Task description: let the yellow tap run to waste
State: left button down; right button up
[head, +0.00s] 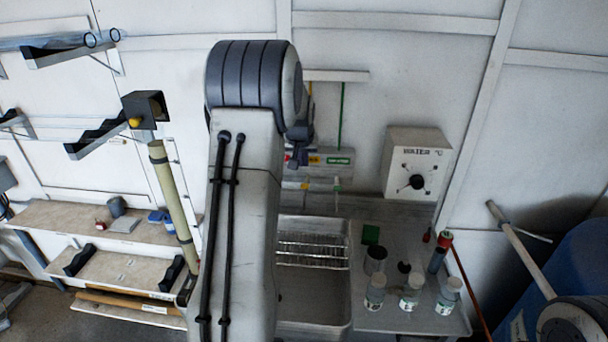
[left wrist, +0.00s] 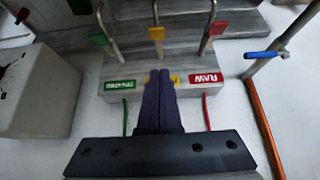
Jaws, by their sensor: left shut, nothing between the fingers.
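The yellow tap (left wrist: 157,34) is the middle of three taps in the left wrist view, between the green tap (left wrist: 99,40) and the red tap (left wrist: 217,28). In the head view, the yellow tap (head: 305,186) shows small above the sink (head: 342,318). My left gripper (left wrist: 161,72) is shut and empty. Its fingertips are in front of the label block, partly covering the yellow label, just short of the yellow tap in the picture; contact cannot be told. In the head view my left gripper (head: 296,160) is partly hidden by my arm. My right gripper is out of view.
A wire rack (head: 312,252) lies across the sink. Several bottles, such as one (head: 411,291), and a metal cup (head: 375,260) stand on the bench to the right. A white WATER box (head: 416,162) is on the wall. A blue-handled valve (left wrist: 262,54) is beside the red tap.

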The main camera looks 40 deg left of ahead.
aim_at(304, 187)
pick_arm(q)
jog(key=p+x, duration=0.1)
jog(key=x, duration=0.2)
jog(key=shift+w+a+f, duration=0.1)
jog(key=shift+f, duration=0.1)
notch_tip(304, 187, down, 2)
jog(key=shift+f+p, duration=0.25)
jog(key=shift+p, duration=0.4)
jog(key=shift+s+d+f, duration=0.2)
jog(key=shift+s+f, duration=0.05)
jog(key=shift+f, duration=0.55)
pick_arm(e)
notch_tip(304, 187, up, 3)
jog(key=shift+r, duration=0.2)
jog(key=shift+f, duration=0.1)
